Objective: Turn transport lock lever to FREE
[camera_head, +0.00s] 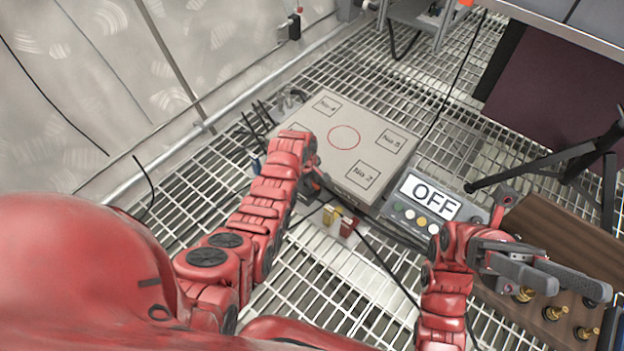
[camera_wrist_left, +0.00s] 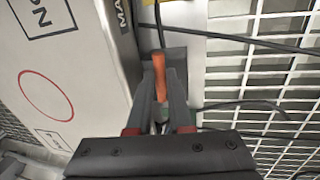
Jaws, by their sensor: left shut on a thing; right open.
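The transport lock lever (camera_wrist_left: 158,78) shows as an orange handle in the left wrist view, beside the front edge of a light grey box (camera_head: 350,115). My left gripper (camera_wrist_left: 160,95) is shut on the lever, its two fingers on either side of it. In the head view my left gripper (camera_head: 317,182) is at the box's front left side, and the lever cannot be made out there. No LOCK or FREE marking is readable. My right gripper (camera_head: 575,287) is open and empty, over the wooden box at the right.
A unit with a display reading OFF (camera_head: 431,196) stands right of the grey box. A wooden box (camera_head: 545,240) with brass knobs is at the right, near black tripod legs (camera_head: 560,160). Small yellow and red blocks (camera_head: 340,220) and cables lie on the grating floor (camera_head: 330,275).

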